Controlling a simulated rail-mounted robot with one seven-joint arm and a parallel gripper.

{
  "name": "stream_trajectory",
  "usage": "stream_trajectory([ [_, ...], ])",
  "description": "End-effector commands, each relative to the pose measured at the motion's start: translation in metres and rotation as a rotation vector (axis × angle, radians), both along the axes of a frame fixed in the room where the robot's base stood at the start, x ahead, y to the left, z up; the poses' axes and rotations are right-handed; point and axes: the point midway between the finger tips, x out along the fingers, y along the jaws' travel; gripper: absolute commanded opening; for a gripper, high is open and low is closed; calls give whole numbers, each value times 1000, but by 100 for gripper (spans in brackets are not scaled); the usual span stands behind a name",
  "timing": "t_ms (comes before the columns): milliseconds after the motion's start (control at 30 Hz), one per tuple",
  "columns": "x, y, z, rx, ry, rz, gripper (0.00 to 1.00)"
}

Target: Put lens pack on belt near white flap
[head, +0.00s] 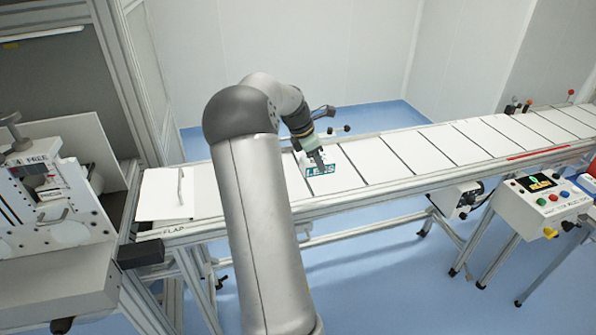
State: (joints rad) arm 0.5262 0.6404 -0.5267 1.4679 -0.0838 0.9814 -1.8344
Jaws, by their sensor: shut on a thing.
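The lens pack (319,170) is a small white and teal box with "LENS" lettering. It is at the belt, just right of my arm, and my gripper (320,163) is shut on it from above. I cannot tell whether the pack touches the belt or is held slightly above it. The belt (395,161) is white with dark cross lines and runs from the left machine to the far right. The white flap (162,196) lies at the belt's left end, with a small upright handle and a "FLAP" label on the frame below it.
A machine (55,200) stands at the far left beside the flap. A control box (545,200) with buttons and a display stands in front of the belt at right. My arm hides part of the belt between flap and pack. The belt right of the pack is clear.

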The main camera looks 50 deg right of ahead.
Motion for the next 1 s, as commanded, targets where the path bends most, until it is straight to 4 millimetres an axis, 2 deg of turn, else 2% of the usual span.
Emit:
stream_trajectory([
  [33,14,3,-3,1,5,5,26],
  [200,54,11,-24,1,5,3,26],
  [400,81,15,-60,-1,3,1,26],
  [700,96,18,-81,1,1,1,26],
  [900,96,18,-108,0,1,0,26],
  [1000,96,18,-111,-2,0,-1,26],
])
